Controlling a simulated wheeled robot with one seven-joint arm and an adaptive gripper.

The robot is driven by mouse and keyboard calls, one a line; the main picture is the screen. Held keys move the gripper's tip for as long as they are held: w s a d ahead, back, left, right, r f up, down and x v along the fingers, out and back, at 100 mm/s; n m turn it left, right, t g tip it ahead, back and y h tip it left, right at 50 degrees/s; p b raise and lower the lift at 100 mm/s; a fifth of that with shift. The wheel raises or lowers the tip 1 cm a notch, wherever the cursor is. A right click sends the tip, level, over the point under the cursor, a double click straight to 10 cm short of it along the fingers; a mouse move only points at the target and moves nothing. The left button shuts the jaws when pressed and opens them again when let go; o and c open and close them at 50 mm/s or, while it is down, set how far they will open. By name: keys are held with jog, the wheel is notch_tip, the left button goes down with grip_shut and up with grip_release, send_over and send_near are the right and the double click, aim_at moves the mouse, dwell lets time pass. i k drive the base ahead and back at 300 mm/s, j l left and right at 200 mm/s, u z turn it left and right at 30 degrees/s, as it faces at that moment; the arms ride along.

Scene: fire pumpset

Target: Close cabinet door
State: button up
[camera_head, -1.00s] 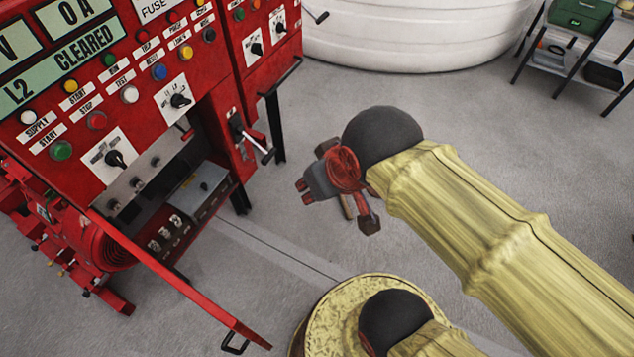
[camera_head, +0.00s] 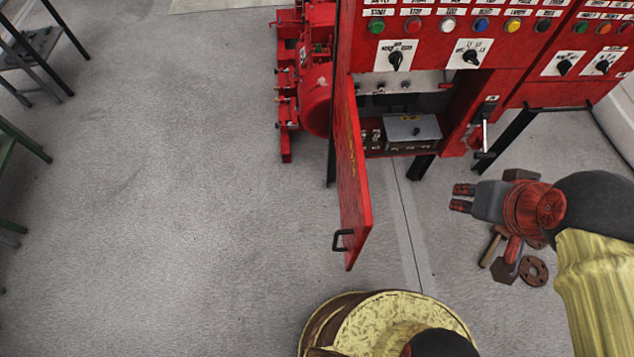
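The red cabinet (camera_head: 465,90) stands at the upper right, with an open lower compartment. Its red door (camera_head: 351,170) is wide open, hinged at the compartment's left side and swung out toward me. A black handle (camera_head: 343,240) is on the door's outer left face near its free end. My gripper (camera_head: 461,197) is in the air to the right of the door, apart from it, with its fingers pointing left. It holds nothing that I can see. The finger gap is too small to judge.
A grey box (camera_head: 411,131) sits inside the compartment. A lever (camera_head: 485,133) sticks out to its right. The floor left of the door is clear.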

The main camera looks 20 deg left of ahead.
aim_at(355, 207)
jog(key=k+j+u, duration=0.1)
jog(key=u, duration=0.25)
jog(key=k+j+u, duration=0.1)
jog(key=u, duration=0.2)
jog(key=k+l+u, duration=0.15)
jog(key=u, duration=0.15)
jog(key=k+l+u, duration=0.15)
jog(key=u, duration=0.15)
